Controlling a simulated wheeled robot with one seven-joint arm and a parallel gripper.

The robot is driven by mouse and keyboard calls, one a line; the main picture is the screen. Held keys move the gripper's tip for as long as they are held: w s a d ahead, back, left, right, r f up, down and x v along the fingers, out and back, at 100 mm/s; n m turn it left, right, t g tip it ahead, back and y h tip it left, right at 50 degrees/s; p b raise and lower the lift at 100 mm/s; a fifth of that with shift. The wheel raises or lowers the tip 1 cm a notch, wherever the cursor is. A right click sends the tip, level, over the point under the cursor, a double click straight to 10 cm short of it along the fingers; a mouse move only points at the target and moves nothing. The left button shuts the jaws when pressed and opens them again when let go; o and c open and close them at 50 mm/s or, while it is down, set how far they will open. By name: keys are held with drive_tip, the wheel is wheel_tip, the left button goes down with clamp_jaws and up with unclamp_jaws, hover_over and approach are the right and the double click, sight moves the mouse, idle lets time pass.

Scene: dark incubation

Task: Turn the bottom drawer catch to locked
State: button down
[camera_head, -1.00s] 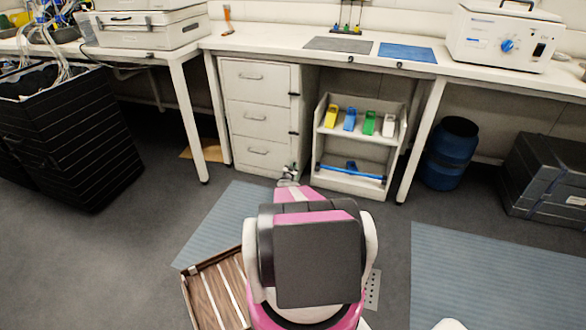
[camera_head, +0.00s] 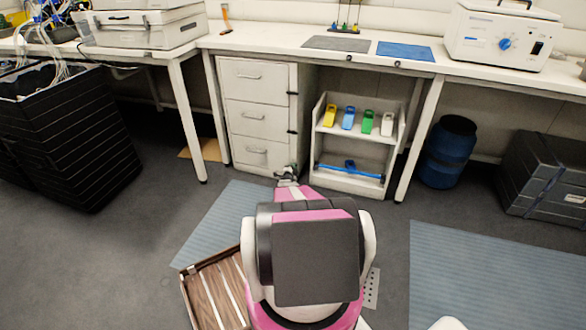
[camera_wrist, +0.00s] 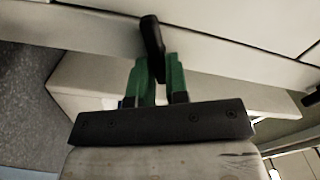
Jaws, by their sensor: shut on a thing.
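The white drawer unit (camera_head: 257,115) stands under the bench in the head view, its three drawers closed. Dark catches sit at the right edge of the top drawer (camera_head: 293,94) and the middle drawer (camera_head: 291,131). My gripper (camera_head: 288,171) is at the lower right corner of the bottom drawer (camera_head: 255,153) and hides its catch there. In the wrist view, the green fingers of my gripper (camera_wrist: 159,72) are closed around the lower part of the black bottom drawer catch (camera_wrist: 151,33). The catch is slightly tilted in that picture. Its locked or unlocked state cannot be told.
An open shelf cart (camera_head: 352,185) with several coloured items stands right of the drawers. A bench leg (camera_head: 418,140) and a blue drum (camera_head: 449,152) are farther right. A black crate (camera_head: 75,135) is at left. A wooden tray (camera_head: 190,290) lies beside my base.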

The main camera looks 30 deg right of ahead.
drive_tip(key=m, duration=0.4)
drive_tip(key=shift+s+f+m, duration=0.1)
drive_tip(key=shift+f+m, duration=0.2)
idle(0.5)
drive_tip(key=c, duration=1.1)
unclamp_jaws()
drive_tip(key=v, duration=1)
drive_tip(key=shift+s+a, duration=0.2)
drive_tip(key=shift+s, duration=0.1)
